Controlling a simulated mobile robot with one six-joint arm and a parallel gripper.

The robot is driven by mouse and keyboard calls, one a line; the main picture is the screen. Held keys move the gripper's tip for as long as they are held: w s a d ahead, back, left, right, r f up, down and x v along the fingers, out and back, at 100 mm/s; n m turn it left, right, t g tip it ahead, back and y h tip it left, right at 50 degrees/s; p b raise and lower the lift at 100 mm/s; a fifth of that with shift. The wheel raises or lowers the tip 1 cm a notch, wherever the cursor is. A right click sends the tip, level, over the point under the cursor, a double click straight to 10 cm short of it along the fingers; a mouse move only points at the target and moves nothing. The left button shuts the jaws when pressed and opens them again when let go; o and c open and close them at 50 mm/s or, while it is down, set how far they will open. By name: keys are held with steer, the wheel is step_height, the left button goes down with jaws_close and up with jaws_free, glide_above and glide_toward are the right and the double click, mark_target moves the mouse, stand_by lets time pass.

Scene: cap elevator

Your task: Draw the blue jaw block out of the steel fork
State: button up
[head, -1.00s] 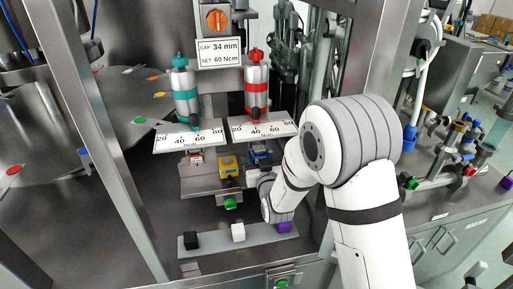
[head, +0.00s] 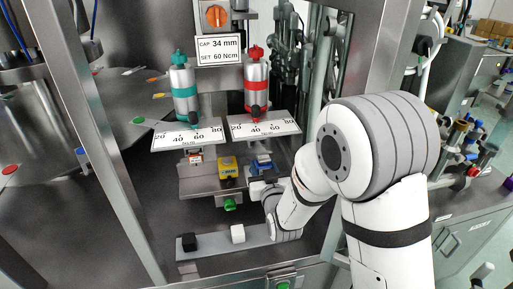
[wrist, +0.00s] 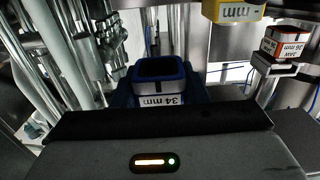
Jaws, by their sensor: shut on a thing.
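The blue jaw block (head: 262,164), labelled 34 mm, is under the right-hand scale plate in the head view. In the wrist view the blue jaw block (wrist: 158,92) is centred just beyond my gripper's dark front edge. My gripper (head: 260,184) is shut on it, reaching in from the lower right; its fingertips are mostly hidden. I cannot make out the steel fork around the block, nor tell whether the block is clear of it.
A yellow block (head: 228,171) stands to the left on the steel shelf, above a green knob (head: 230,204). A red-orange block (wrist: 285,42) stands beyond it. Below, a tray (head: 212,243) holds a black block (head: 190,241) and a white block (head: 238,234). A steel post stands at right.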

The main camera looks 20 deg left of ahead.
steer(key=shift+b+v, duration=0.5)
steer(key=shift+v, duration=0.9)
